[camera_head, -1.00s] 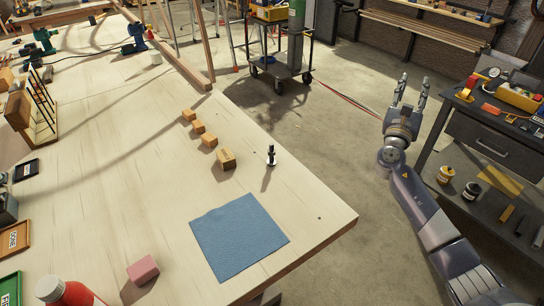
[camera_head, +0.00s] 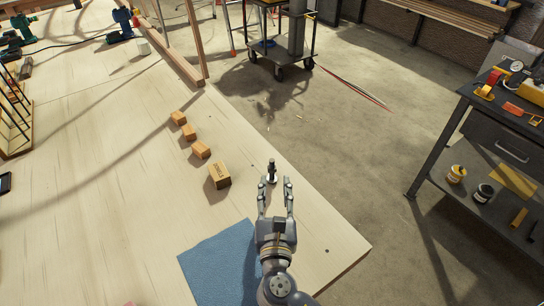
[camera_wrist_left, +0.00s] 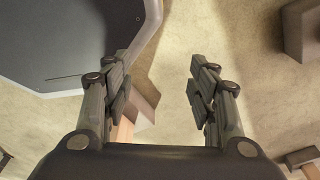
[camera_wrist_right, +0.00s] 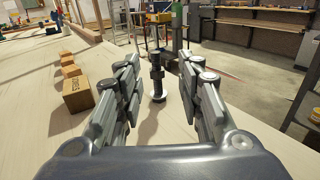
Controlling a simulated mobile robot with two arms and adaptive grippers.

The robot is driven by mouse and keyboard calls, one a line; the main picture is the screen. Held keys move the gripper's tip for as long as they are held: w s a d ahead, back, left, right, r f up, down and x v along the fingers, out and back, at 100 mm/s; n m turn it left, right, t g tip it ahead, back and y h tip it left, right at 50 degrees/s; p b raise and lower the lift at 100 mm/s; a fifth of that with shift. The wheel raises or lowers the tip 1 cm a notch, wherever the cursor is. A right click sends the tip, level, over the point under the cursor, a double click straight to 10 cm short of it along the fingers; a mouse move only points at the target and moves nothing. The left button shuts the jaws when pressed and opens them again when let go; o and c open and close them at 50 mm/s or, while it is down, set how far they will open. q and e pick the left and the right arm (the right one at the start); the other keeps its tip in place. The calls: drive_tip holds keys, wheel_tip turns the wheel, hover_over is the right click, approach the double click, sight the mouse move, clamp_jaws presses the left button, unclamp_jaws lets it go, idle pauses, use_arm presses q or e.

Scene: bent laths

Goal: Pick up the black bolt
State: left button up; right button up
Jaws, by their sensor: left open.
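The black bolt (camera_head: 271,171) stands upright near the right edge of the wooden table (camera_head: 110,200). In the right wrist view the bolt (camera_wrist_right: 157,78) stands on a pale round foot, between and beyond the fingers. My right gripper (camera_head: 274,186) is open, with its fingertips just short of the bolt in the head view; it holds nothing. In the left wrist view my left gripper (camera_wrist_left: 160,80) is open and empty, over a pale floor. It is not in the head view.
Several small wooden blocks (camera_head: 200,149) lie in a row left of the bolt, the nearest one larger (camera_head: 219,175). A blue cloth (camera_head: 212,262) lies partly under my right arm. A dark workbench (camera_head: 500,140) stands at the right, across open floor.

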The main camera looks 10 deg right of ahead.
sight(272, 164)
drive_tip(key=shift+w+d+r+p, duration=0.1)
drive_tip(key=shift+w+r+p, duration=0.05)
drive_tip(key=shift+w, duration=0.35)
drive_tip(key=shift+w+r+p, duration=0.1)
drive_tip(key=shift+w+p, duration=0.05)
drive_tip(key=shift+w, duration=0.35)
drive_tip(key=shift+x, duration=1.25)
drive_tip(key=shift+w, duration=0.3)
drive_tip(key=shift+w+d+f+p, duration=0.1)
drive_tip(key=shift+w+f+p, duration=0.05)
drive_tip(key=shift+w+p, duration=0.2)
drive_tip(key=x, duration=0.4)
drive_tip(key=shift+f+p, duration=0.35)
drive_tip(key=shift+p, duration=0.05)
drive_tip(key=shift+w, duration=0.25)
drive_tip(key=shift+f, duration=0.1)
drive_tip(key=shift+s, duration=0.1)
drive_tip(key=shift+c, duration=1.1)
use_arm(q)
drive_tip(key=s, duration=0.1)
drive_tip(key=s+r, duration=0.1)
drive_tip(key=s, duration=0.1)
drive_tip(key=shift+s+a+r, duration=0.1)
drive_tip(key=shift+s+r, duration=0.05)
drive_tip(key=shift+r, duration=0.25)
use_arm(e)
clamp_jaws()
